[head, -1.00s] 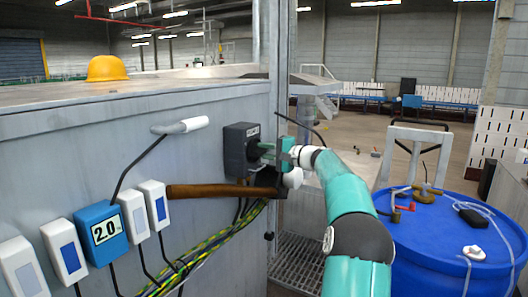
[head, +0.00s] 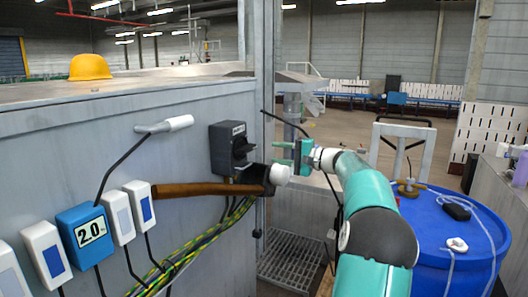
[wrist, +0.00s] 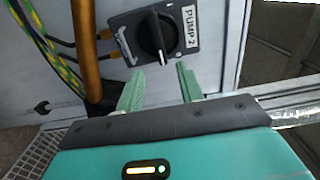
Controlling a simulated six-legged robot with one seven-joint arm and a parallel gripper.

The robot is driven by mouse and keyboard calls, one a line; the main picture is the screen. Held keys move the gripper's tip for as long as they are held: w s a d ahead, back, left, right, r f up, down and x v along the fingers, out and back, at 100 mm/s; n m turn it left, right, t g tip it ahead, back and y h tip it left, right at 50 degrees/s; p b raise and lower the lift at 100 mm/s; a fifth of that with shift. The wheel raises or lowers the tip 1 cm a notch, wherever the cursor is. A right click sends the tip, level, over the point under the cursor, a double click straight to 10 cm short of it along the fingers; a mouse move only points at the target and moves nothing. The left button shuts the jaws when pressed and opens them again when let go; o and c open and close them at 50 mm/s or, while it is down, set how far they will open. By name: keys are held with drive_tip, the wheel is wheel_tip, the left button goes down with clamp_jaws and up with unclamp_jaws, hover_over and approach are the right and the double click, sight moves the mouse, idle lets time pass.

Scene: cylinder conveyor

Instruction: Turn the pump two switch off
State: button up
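The pump two switch is a dark grey box with a black rotary knob (wrist: 157,36) and a "PUMP 2" label (wrist: 190,26) in the wrist view. In the head view the switch box (head: 226,150) is fixed to the grey cabinet wall, and its knob sticks out to the right. My gripper (head: 284,154) is open and empty, to the right of the knob and apart from it. In the wrist view its two green fingers (wrist: 160,85) point toward the switch with a gap between them, just short of the knob.
A brown hammer-like handle (head: 195,190) and green-yellow cables (head: 200,240) run below the switch. A blue barrel (head: 440,235) stands at right.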

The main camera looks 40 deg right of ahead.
drive_tip(key=v, duration=0.3)
idle(0.5)
drive_tip(key=w+a+f+n+g, duration=0.1)
drive_tip(key=w+a+n+g, duration=0.15)
drive_tip(key=a, duration=0.75)
drive_tip(key=w+a+f+n+g, duration=0.1)
drive_tip(key=w+a+g, duration=0.2)
drive_tip(key=a, duration=0.6)
drive_tip(key=s+a+f+n+g, duration=0.1)
drive_tip(key=s+a+f+g, duration=0.1)
drive_tip(key=a, duration=0.5)
drive_tip(key=s+a+f+n+g, duration=0.1)
drive_tip(key=s+a+f+g, duration=0.1)
drive_tip(key=a, duration=0.6)
drive_tip(key=s+a+f+n+g+h, duration=0.2)
drive_tip(key=s+a+f+n+h, duration=0.15)
drive_tip(key=s+a, duration=0.75)
drive_tip(key=s+a+f+n+h, duration=0.1)
drive_tip(key=s+a+f+n, duration=0.1)
drive_tip(key=s+f, duration=0.2)
drive_tip(key=s+a+f+n+h, duration=0.1)
drive_tip(key=s+a+f+n, duration=0.1)
drive_tip(key=s, duration=0.6)
drive_tip(key=shift+s+a+f+n+h, duration=0.3)
drive_tip(key=shift+f+n, duration=0.3)
drive_tip(key=shift+f, duration=0.4)
